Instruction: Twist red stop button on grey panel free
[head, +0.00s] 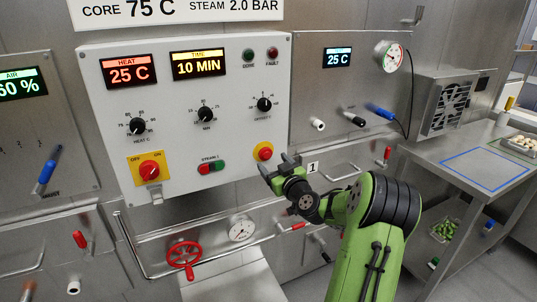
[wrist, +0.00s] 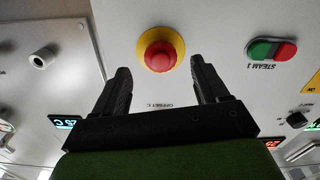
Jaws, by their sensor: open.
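The red stop button (head: 264,153) sits on a round yellow base at the lower right of the grey panel (head: 230,140). In the wrist view the red button (wrist: 160,55) shows whole, with its yellow ring around it. My gripper (head: 275,164) is just below and right of the button in the head view. In the wrist view my gripper (wrist: 160,75) has its two black fingers spread apart, with the button between and slightly beyond their tips. The gap holds nothing, and I cannot tell whether either finger touches the button.
A green and red steam switch (head: 211,167) and a red rotary switch on a yellow plate (head: 150,169) are left of the button. The offset knob (head: 264,104) is above it. A red handwheel (head: 184,254) and pipe are below. A steel table (head: 480,160) stands right.

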